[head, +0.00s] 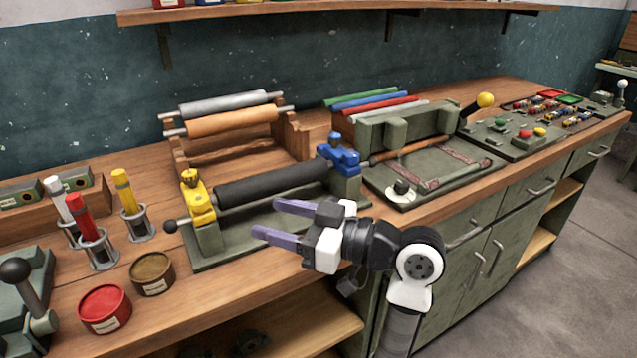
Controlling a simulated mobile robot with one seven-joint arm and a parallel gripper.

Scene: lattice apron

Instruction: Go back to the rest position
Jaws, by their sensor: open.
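My gripper (282,220) has two purple fingers spread apart with nothing between them. It is in the head view, over the front edge of the wooden workbench (180,328). Its fingers point left, in front of the green-based roller stand. That stand holds a black roller (270,185) between a yellow end block (198,200) and a blue end block (337,153). Whether the fingertips touch the stand cannot be told. My white and black wrist hides part of the bench edge.
A red tin (104,309) and a brown tin (152,273) stand at the left front. Tubes stand in wire holders behind them. A wooden rack holds a grey roller (222,104) and an orange roller (230,121). A green press (410,130) stands right. The floor (560,270) at right is clear.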

